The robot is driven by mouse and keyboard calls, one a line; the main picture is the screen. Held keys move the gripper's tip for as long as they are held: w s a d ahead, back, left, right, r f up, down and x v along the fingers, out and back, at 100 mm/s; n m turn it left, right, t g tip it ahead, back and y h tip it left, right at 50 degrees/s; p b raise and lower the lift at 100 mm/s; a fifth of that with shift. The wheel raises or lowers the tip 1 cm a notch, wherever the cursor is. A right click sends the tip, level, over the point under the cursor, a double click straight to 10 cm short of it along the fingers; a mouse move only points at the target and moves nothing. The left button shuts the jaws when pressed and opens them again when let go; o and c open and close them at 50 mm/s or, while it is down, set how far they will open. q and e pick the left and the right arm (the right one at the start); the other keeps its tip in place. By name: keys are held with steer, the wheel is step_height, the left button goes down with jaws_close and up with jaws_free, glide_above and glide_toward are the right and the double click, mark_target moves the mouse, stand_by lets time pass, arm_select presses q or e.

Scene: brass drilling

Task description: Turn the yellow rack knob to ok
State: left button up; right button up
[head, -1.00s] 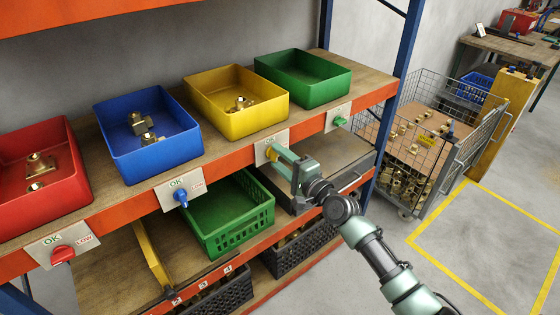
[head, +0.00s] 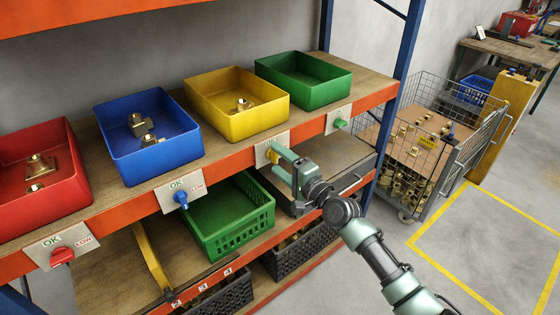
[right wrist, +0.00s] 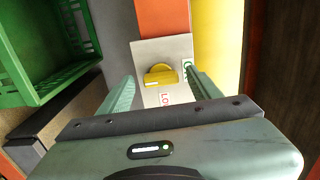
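The yellow knob (right wrist: 160,75) sits on a pale label plate (right wrist: 146,51) in the right wrist view. The plate's LOW label (right wrist: 165,98) shows below the knob, and its OK label (right wrist: 188,68) is partly hidden by a finger. I cannot tell which label the knob points to. My right gripper (right wrist: 160,86) is open, with one finger on each side of the knob in the picture; I cannot tell if they touch it. In the head view this gripper (head: 272,160) is at the plate (head: 262,153) under the yellow bin and mostly hides the knob. My left gripper is not in view.
The orange shelf beam (head: 232,160) also carries a red knob (head: 62,256), a blue knob (head: 181,199) and a green knob (head: 340,123). Above are red, blue, yellow (head: 228,121) and green bins. A green crate (head: 232,240) stands below, close to my right gripper.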

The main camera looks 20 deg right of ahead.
steer(key=v, duration=0.8)
steer(key=shift+b, duration=0.45)
